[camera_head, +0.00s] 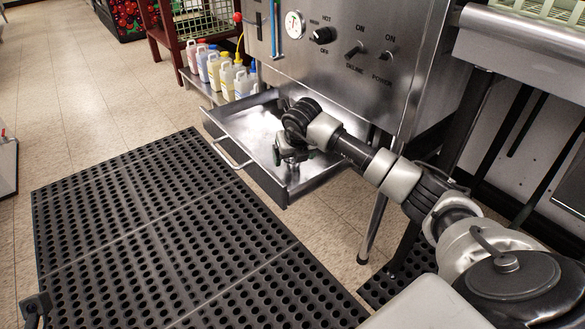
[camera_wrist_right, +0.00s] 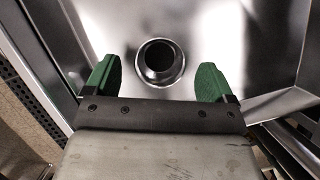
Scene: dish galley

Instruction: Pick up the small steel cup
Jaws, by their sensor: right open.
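The small steel cup (camera_wrist_right: 160,80) stands in the open steel drawer (camera_head: 228,148), seen from above as a bright round rim with a dark inside. In the right wrist view it lies between and just beyond the two green fingertips, with clear space on both sides. My right gripper (camera_head: 292,155) reaches down into the drawer and is open. In the right wrist view my gripper (camera_wrist_right: 160,82) is over the cup, but how far above it I cannot tell. In the head view I cannot make out the cup, as my gripper and wrist cover that spot.
The drawer walls (camera_wrist_right: 48,45) rise close around my right gripper. The steel machine front with knobs (camera_head: 345,50) stands behind the drawer. Several plastic bottles (camera_head: 226,78) stand left of it on a shelf. A black perforated mat (camera_head: 150,220) covers the floor in front.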

